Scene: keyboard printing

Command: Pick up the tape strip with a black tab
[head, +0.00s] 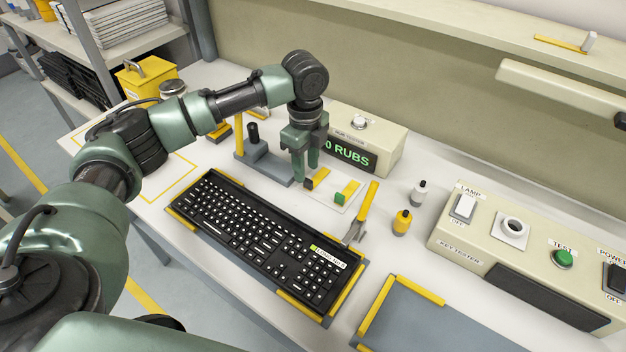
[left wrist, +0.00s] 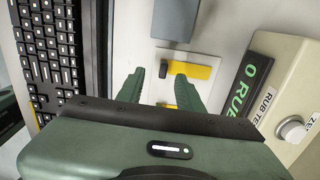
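A yellow tape strip (head: 321,177) with a black tab (head: 309,184) lies on a pale backing card (head: 325,202) behind the keyboard. In the left wrist view the strip (left wrist: 192,71) lies flat, with its black tab (left wrist: 163,71) at the left end. A second yellow strip (head: 350,188) with a green tab (head: 340,198) lies beside it. My left gripper (head: 305,173) points down just above the black-tab strip. Its fingers (left wrist: 160,88) are apart and empty, with the black tab just beyond their tips. The second strip is partly hidden in the left wrist view. My right gripper is not in view.
A black keyboard (head: 255,232) lies in front of the card. The rub tester box (head: 378,137) stands behind. A scraper-like tool with a yellow handle (head: 367,200), a yellow bottle (head: 402,222) and a white-capped bottle (head: 419,192) stand to the right.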

